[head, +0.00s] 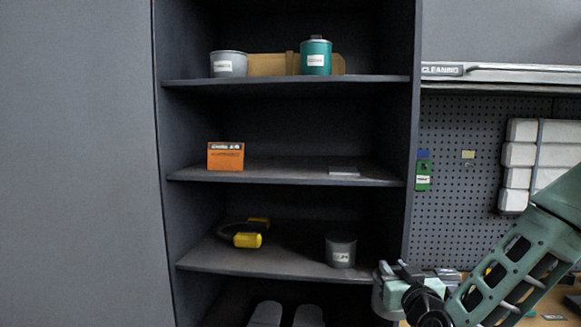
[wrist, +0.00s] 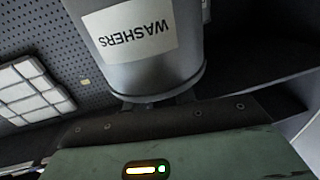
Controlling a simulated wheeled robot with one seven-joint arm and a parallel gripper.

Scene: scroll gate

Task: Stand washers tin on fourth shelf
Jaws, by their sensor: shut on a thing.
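The washers tin (wrist: 165,75) is a grey cylinder with a white label reading WASHERS, upside down in the wrist view. My gripper (wrist: 165,105) is shut on the tin near its rim. In the head view my gripper (head: 398,275) is at the lower right, by the cabinet's right side panel; I cannot clearly make out the tin there. The cabinet shows an upper shelf (head: 280,82), a middle shelf (head: 270,175) and a lower shelf (head: 285,262). Which one counts as fourth cannot be told from the picture.
The upper shelf holds a grey tin (head: 228,64) and a teal can (head: 316,56). The middle shelf holds an orange box (head: 226,156) and a small flat item (head: 344,171).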

